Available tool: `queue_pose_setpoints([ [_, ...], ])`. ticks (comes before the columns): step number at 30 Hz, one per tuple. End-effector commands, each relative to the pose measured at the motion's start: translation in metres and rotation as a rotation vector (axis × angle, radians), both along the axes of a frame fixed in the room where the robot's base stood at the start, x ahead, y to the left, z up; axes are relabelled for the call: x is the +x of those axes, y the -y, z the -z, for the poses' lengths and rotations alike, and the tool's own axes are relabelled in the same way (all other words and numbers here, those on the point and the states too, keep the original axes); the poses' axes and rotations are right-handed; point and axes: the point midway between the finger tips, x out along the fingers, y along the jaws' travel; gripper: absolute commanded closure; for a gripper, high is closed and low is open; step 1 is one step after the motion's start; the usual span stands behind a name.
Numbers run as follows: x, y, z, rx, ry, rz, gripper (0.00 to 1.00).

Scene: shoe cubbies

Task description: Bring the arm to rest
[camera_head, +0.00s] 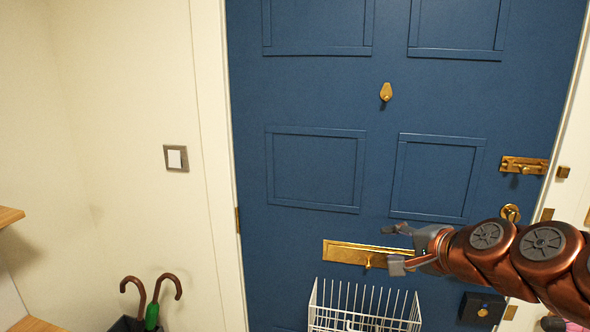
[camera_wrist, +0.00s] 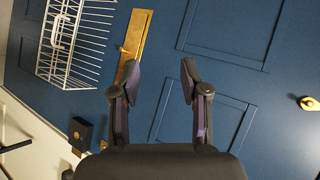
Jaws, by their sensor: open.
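My gripper (camera_head: 392,247) is in front of the blue door (camera_head: 316,170) in the head view, with my arm reaching in from the lower right. Its two fingers are apart and nothing is between them. In the wrist view my gripper (camera_wrist: 160,82) also shows open and empty, with the blue door (camera_wrist: 215,30) behind it. The brass letter slot (camera_head: 340,252) lies behind the fingers in the head view, and its right part is hidden by my gripper. I cannot tell how far the fingertips are from the door.
A white wire basket (camera_head: 365,308) hangs below the slot. A brass bolt (camera_head: 524,165) and a knob (camera_head: 510,213) are at the door's right edge, above a black box (camera_head: 482,308). A light switch (camera_head: 176,158) and umbrellas (camera_head: 152,300) are on the left.

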Motion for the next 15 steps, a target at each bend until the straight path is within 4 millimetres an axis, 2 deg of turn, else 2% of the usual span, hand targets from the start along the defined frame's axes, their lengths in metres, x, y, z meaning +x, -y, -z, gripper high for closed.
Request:
queue_pose_setpoints([
  [1,-0.015,-0.020,0.017,-0.082,-0.044,-0.086,0.55],
  [3,-0.041,-0.043,0.044,-0.202,-0.115,-0.214,0.55],
  [6,-0.084,-0.063,0.083,-0.366,-0.226,-0.399,0.55],
  [10,-0.149,-0.068,0.127,-0.567,-0.383,-0.635,0.55],
  [15,-0.235,-0.048,0.164,-0.758,-0.601,-0.904,0.55],
])
